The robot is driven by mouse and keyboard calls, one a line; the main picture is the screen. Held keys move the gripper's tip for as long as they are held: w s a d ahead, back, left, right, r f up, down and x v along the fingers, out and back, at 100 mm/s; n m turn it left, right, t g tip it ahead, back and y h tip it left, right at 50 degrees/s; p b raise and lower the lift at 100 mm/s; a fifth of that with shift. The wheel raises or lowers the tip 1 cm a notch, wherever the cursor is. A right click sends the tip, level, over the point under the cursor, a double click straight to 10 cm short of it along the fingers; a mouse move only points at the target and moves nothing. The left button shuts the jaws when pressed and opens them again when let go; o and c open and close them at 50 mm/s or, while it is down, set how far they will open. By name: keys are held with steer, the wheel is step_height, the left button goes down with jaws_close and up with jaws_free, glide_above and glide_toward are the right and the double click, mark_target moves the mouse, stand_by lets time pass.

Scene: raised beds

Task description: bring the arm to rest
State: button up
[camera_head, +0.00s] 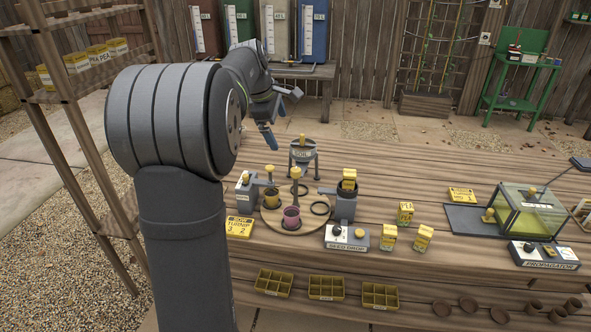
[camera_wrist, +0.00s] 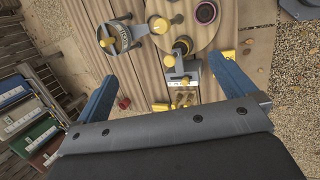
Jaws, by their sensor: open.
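My gripper (camera_head: 281,115) is held in the air above the back left part of the wooden bench (camera_head: 388,155). In the wrist view the blue fingers of my gripper (camera_wrist: 164,97) are spread wide apart with nothing between them. In the head view my arm reaches up and away from the front left, and the gripper hangs above and left of the soil hopper (camera_head: 303,153). It touches nothing that I can see. The round wooden turntable (camera_head: 271,222) with pots on it stands below and in front of the gripper.
A control box labelled seed drop (camera_head: 347,237), seed packets (camera_head: 405,213) and a glass propagator (camera_head: 527,211) stand on the bench. Yellow trays (camera_head: 326,288) and small brown pots (camera_head: 499,315) lie on a lower front shelf. A wooden rack (camera_head: 75,130) stands at the left.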

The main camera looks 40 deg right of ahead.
steer(key=shift+x, duration=2.25)
steer(key=shift+r, duration=0.1)
steer(key=v, duration=1)
step_height(320, 180, down, 20)
steer(key=w+a+m+t+h, duration=0.1)
steer(key=m+t, duration=0.4)
steer(key=m, duration=0.1)
steer(key=s+a+f+m+t+h, duration=0.3)
steer(key=s+a+f+m+t, duration=0.3)
steer(key=s+a+m, duration=0.5)
steer(key=w+d+f+n+g, duration=0.1)
steer(key=w+d+f, duration=0.4)
steer(key=w+d, duration=0.1)
steer(key=shift+w+d, duration=0.2)
steer(key=shift+d, duration=0.35)
